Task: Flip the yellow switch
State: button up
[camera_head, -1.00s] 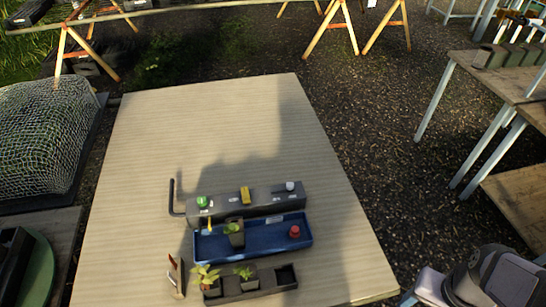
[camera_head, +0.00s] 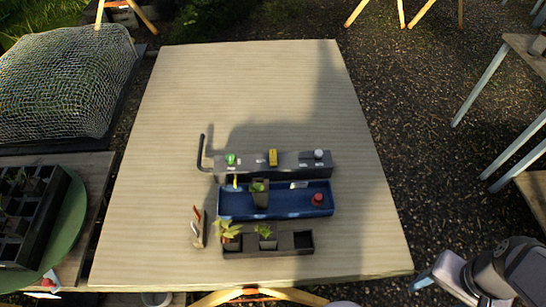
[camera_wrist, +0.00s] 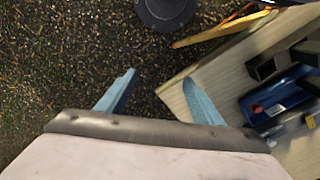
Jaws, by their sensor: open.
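The yellow switch (camera_head: 273,157) sits in the middle of a long grey control box (camera_head: 250,165) on the table. A green knob (camera_head: 231,159) is to its left and a white knob (camera_head: 319,154) to its right on the same box. My gripper (camera_wrist: 160,95) shows in the wrist view with its two blue fingers spread apart and nothing between them. It is off the table's corner, over the gravel, well away from the box.
A dark pot row (camera_head: 270,250) and a pair of snips (camera_head: 198,228) are nearer. The table's (camera_head: 250,85) far half is clear.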

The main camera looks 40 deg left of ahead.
jog(key=shift+c, duration=0.7)
